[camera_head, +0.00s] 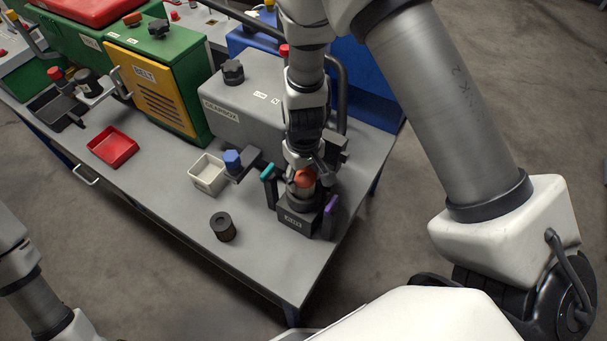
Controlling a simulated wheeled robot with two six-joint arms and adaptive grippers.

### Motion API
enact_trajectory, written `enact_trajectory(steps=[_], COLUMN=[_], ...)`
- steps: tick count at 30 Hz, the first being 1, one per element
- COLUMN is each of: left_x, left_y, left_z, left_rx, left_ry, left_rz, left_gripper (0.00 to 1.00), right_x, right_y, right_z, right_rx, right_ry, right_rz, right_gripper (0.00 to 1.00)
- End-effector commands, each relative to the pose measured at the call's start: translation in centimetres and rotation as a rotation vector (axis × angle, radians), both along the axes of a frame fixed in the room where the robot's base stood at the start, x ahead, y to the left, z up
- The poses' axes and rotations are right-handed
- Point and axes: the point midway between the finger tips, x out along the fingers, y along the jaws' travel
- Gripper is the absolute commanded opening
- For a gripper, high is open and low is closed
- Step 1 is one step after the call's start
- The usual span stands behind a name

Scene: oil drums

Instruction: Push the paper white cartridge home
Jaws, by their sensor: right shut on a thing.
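My right gripper (303,172) points down over a dark housing (294,219) near the table's right end. It is shut around a round piece with an orange top (306,178). A pale band shows just below the orange, and I take this piece to be the paper white cartridge. It is upright over the housing's mouth; the fingers hide part of it, and I cannot tell how deep it sits. My left gripper is out of view; only part of the left arm shows.
A dark hollow cylinder (223,227) stands on the grey table (255,262) left of the housing. The grey gearbox (238,103) stands close behind. The front table strip is clear.

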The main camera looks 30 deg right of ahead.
Motion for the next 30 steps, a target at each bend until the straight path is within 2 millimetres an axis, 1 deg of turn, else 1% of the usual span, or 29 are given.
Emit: enact_trajectory(steps=[1, 9, 30], left_x=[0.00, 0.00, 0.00], left_y=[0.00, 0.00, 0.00], left_z=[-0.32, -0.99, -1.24], left_rx=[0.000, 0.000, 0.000], left_ry=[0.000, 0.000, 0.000], left_rz=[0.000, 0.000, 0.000], left_gripper=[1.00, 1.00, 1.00], right_x=[0.00, 0.01, 0.02], right_y=[0.00, 0.00, 0.00], right_z=[-0.34, -1.06, -1.28], right_rx=[0.000, 0.000, 0.000], right_ry=[0.000, 0.000, 0.000], right_rz=[0.000, 0.000, 0.000], right_gripper=[0.21, 0.21, 0.21])
